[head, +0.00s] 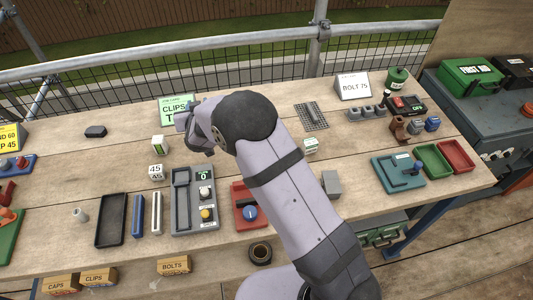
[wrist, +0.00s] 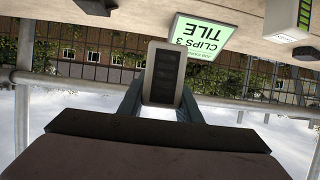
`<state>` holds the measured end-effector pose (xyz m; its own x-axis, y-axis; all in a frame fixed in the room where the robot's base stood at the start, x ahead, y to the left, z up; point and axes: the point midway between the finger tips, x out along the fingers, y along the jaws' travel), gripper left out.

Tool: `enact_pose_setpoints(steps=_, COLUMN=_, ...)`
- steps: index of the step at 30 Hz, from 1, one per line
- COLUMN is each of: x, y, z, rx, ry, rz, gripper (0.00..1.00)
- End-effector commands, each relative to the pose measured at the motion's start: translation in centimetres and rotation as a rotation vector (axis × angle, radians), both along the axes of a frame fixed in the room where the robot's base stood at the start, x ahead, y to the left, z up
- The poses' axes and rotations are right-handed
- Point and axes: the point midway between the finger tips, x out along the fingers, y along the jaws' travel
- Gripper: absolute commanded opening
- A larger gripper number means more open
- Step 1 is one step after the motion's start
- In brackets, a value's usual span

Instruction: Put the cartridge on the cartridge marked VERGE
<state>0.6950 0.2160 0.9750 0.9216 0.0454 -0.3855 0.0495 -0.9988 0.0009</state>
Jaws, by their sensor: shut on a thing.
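My gripper (head: 190,122) is above the middle of the bench, in front of the green clips sign. In the wrist view my gripper (wrist: 162,100) is shut on a cartridge (wrist: 164,72), a pale grey block with a dark slotted face, held between the two fingers. I cannot make out the held cartridge in the head view. A small white block with a green label (head: 159,144) stands on the bench left of my arm. Another white block with a green label (head: 311,145) stands just right of my arm. Their lettering is too small to read, so I cannot tell which is marked VERGE.
The green clips sign (head: 176,110) stands behind my gripper; it also shows in the wrist view (wrist: 200,42). A grey tray panel with knobs (head: 180,200), a black tray (head: 111,220) and a red device (head: 240,190) lie in front. A dark block (head: 95,131) lies left.

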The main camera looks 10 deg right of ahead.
Motion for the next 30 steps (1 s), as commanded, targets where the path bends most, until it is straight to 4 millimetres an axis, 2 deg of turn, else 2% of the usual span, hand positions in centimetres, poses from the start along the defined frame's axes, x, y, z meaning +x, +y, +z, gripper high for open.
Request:
enact_pose_setpoints(steps=1, x=0.1, y=0.3, z=1.4, rx=0.003, ry=-0.007, rz=0.003, gripper=0.08)
enact_pose_setpoints(steps=7, x=0.2, y=1.2, z=5.5, rx=0.004, ry=-0.007, rz=0.015, gripper=0.08)
enact_pose_setpoints(steps=10, x=-0.7, y=1.3, z=7.9, rx=0.004, ry=-0.006, rz=0.011, gripper=0.08)
enact_pose_setpoints(steps=14, x=-2.6, y=-0.9, z=8.2, rx=0.002, ry=-0.001, rz=-0.087, gripper=0.08)
enact_pose_setpoints(steps=17, x=-4.1, y=-3.3, z=8.4, rx=0.000, ry=-0.001, rz=-0.192, gripper=0.08)
enact_pose_setpoints(steps=20, x=-6.1, y=-6.8, z=8.0, rx=-0.003, ry=0.000, rz=-0.338, gripper=0.08)
enact_pose_setpoints(steps=24, x=-9.8, y=-12.4, z=6.7, rx=-0.006, ry=0.000, rz=-0.569, gripper=0.08)
enact_pose_setpoints(steps=30, x=-15.9, y=-19.2, z=4.9, rx=-0.006, ry=-0.001, rz=-0.868, gripper=0.08)
